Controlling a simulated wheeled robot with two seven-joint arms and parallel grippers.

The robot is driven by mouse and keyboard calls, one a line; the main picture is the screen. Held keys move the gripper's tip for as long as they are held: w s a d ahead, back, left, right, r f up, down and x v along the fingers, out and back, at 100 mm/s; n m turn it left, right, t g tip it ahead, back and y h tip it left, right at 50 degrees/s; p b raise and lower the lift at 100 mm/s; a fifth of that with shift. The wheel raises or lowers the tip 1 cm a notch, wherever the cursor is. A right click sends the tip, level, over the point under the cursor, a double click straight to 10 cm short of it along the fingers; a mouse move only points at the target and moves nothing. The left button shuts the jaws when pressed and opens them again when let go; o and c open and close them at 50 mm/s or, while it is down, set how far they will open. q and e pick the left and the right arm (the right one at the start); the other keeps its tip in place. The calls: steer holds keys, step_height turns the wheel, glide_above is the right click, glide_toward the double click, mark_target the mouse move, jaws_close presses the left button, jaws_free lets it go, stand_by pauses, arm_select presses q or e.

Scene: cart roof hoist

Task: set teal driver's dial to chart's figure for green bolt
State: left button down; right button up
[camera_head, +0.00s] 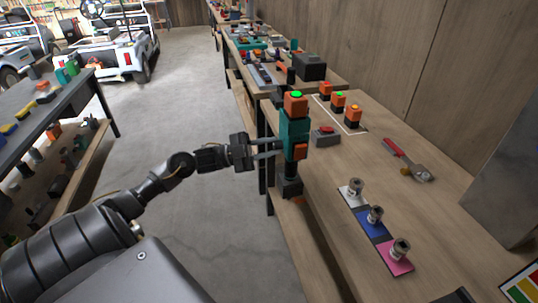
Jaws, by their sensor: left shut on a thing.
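My left gripper (268,148) is shut on the teal driver (294,128) and holds it upright at the bench's left edge. The driver has an orange block with a green top at its upper end, another orange part lower down, and a dark lower end. I cannot make out a dial or its setting. A chart (523,286) with red, yellow and green patches is cut off at the lower right corner, and no figures can be read. No green bolt can be made out. My right gripper is not in view.
The wooden bench (330,200) holds a white, blue and pink strip (362,219) with metal pieces. Orange blocks (338,101) stand in a white outline.

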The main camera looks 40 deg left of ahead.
arm_select(q)
steer(key=shift+m+g+b, duration=0.3)
steer(key=shift+m+b, duration=0.05)
steer(key=shift+m, duration=0.25)
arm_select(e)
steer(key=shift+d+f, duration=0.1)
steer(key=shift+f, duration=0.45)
arm_select(q)
steer(key=c, duration=1.5)
jaws_free()
steer(key=o, duration=0.3)
steer(key=b+v, duration=0.2)
steer(key=v, duration=0.9)
steer(key=shift+b, duration=0.35)
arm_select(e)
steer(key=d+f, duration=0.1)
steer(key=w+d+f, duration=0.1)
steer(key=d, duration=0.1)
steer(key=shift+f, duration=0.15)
arm_select(q)
steer(key=shift+w, duration=0.1)
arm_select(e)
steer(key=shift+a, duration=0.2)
